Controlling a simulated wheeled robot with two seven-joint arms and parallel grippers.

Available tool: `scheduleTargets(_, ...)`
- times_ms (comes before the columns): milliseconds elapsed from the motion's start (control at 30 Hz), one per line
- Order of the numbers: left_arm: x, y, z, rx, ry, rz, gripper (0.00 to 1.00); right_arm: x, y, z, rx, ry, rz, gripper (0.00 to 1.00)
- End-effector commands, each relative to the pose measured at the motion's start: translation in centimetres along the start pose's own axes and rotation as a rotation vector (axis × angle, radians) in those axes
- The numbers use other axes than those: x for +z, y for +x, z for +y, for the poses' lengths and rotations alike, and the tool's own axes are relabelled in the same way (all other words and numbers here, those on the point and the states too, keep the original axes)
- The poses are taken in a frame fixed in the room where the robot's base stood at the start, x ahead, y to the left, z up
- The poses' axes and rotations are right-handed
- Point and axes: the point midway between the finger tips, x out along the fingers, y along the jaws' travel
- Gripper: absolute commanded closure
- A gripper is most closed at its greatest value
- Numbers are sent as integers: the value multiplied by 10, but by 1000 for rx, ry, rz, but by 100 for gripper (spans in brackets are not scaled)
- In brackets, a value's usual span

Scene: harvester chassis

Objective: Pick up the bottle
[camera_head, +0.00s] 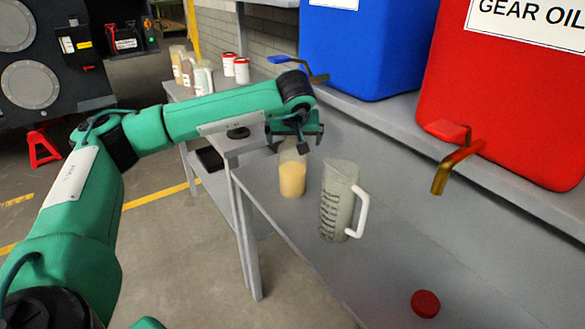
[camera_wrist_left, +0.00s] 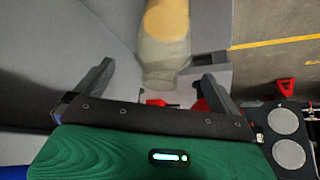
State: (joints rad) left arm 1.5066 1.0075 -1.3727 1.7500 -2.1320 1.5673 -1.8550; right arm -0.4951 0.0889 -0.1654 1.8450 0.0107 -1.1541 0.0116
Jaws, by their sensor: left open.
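The bottle (camera_head: 292,178) is clear, with pale yellow contents in its lower part. It stands upright near the left edge of the grey bench. My left gripper (camera_head: 294,138) is open and above the bottle, close to its upper end, which it partly hides. In the left wrist view, the bottle (camera_wrist_left: 165,50) shows at the top centre, in line with the gap between the two spread fingers (camera_wrist_left: 155,95). I cannot tell whether either finger touches it. My right gripper is not in view.
A grey measuring jug (camera_head: 338,200) with a white handle stands close right of the bottle. A red cap (camera_head: 425,303) lies nearer on the bench (camera_head: 300,230). Blue (camera_head: 365,45) and red (camera_head: 510,100) containers with taps overhang the back. Several bottles stand on the farther bench.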

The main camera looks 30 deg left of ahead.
Motion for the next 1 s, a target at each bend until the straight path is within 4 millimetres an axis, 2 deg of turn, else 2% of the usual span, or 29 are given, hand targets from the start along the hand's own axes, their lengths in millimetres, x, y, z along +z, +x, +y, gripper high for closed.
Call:
scheduleTargets(167, 1, 13, -1, -1, -1, -2, 0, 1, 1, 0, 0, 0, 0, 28)
scheduleTargets(433, 3, 50, -4, 0, -1, -1, 0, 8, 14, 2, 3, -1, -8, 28)
scheduleTargets(733, 2, 56, -4, 1, -1, 0, 0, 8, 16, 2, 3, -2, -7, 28)
scheduleTargets(767, 2, 56, -4, 1, -1, 0, 4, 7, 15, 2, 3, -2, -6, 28)
scheduleTargets(1000, 2, 56, -4, 1, -1, -1, 51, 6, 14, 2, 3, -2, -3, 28)
